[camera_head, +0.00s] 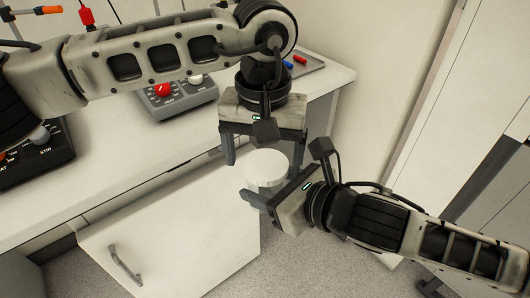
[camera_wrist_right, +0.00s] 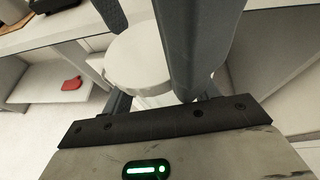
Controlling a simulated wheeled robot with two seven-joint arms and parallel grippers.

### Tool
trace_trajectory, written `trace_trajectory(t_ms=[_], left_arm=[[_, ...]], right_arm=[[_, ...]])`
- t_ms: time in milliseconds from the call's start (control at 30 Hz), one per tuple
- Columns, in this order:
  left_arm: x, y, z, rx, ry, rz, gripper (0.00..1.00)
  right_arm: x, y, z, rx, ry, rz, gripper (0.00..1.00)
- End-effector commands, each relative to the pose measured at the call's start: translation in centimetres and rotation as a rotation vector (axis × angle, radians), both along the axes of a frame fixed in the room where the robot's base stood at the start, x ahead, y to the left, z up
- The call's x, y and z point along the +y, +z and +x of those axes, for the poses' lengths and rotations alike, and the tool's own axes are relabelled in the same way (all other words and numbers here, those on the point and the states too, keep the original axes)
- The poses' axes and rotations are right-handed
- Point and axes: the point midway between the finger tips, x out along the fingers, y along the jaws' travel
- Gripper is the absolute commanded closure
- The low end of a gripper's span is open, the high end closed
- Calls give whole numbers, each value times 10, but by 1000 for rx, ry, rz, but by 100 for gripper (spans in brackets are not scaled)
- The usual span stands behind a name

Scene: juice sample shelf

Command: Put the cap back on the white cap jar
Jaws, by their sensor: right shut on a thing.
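The white cap jar (camera_head: 262,187) is held upright in front of the counter, with its round white cap (camera_head: 266,163) on top. My right gripper (camera_head: 257,197) is shut on the jar's body from the lower right. In the right wrist view the cap (camera_wrist_right: 138,58) shows above the pale jar body (camera_wrist_right: 152,101), which dark fingers partly hide. I cannot tell how firmly the cap is seated. My left gripper (camera_head: 263,158) points down above the cap. Its fingers are wide apart, one on each side, and seem clear of the cap.
The white counter (camera_head: 110,130) carries a grey control box (camera_head: 180,100) with a red knob, a dark device (camera_head: 35,150) at left and a tray (camera_head: 305,66) at its far end. A cabinet door (camera_head: 175,235) stands below the jar's left side. Grey floor lies below.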

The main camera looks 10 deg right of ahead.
Motion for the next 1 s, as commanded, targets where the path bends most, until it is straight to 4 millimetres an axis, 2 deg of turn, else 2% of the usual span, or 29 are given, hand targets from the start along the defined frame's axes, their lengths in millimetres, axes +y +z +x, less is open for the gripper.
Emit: trace_trajectory(t_ms=[400, 533, 1000], left_arm=[[-6, 1, -4, 6, -10, -17, 9], [-7, 9, -4, 5, -11, -17, 9], [-4, 99, -2, 0, -4, -9, 9]], right_arm=[[3, 3, -1, -4, 9, 9, 100], [4, 3, -1, -4, 9, 9, 100], [2, 1, -1, -2, 6, 5, 100]])
